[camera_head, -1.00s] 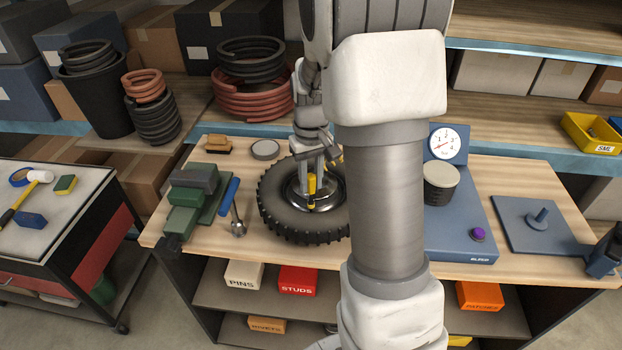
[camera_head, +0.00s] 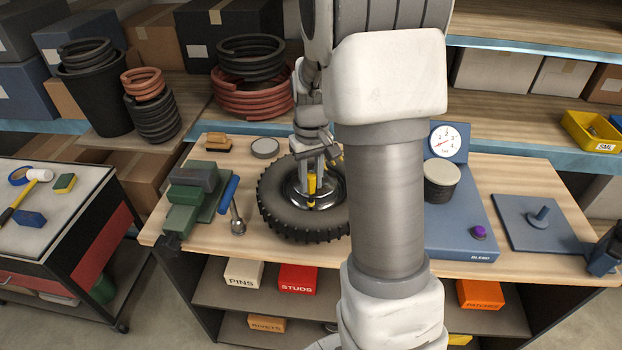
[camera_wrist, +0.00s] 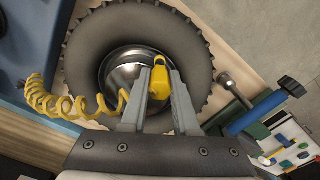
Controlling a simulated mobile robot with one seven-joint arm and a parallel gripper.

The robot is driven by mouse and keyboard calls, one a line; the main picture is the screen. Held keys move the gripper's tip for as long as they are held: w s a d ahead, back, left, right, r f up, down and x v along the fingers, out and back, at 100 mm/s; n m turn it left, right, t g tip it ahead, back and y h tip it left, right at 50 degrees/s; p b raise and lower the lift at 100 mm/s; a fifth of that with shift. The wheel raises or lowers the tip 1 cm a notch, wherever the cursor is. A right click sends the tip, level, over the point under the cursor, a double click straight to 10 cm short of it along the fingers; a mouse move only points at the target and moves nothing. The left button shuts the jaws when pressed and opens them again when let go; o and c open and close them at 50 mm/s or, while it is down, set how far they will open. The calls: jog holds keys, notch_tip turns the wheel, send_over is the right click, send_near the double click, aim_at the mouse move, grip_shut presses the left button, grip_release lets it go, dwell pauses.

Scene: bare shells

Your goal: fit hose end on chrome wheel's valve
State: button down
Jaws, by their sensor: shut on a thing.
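The chrome wheel (camera_head: 285,219) lies flat on the workbench, a knobbly black tyre around a shiny chrome hub. In the wrist view the tyre (camera_wrist: 186,38) and the chrome hub (camera_wrist: 119,76) fill the middle. My gripper (camera_head: 313,176) is over the hub. In the wrist view my gripper (camera_wrist: 160,88) is shut on the yellow hose end (camera_wrist: 159,76), between its two grey fingers. A coiled yellow hose (camera_wrist: 68,104) runs off to the left. The valve is not visible; the hose end and fingers cover part of the hub, so I cannot tell whether they touch.
A green vise (camera_head: 188,207) and a blue-handled tool (camera_head: 233,205) lie left of the wheel. A blue gauge unit (camera_head: 459,232) stands to the right, with a blue plate (camera_head: 540,236) beyond. My arm hides the bench between wheel and gauge unit.

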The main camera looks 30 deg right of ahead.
jog(key=shift+f+b, duration=1)
jog(key=shift+f, duration=0.35)
dwell(1.3)
grip_release()
dwell(0.7)
jog(key=shift+r, duration=0.2)
jog(key=shift+r+p, duration=1.05)
jog(key=shift+r, duration=0.3)
jog(key=shift+r, duration=0.1)
jog(key=shift+r+p, duration=2.55)
jog(key=shift+r, duration=0.85)
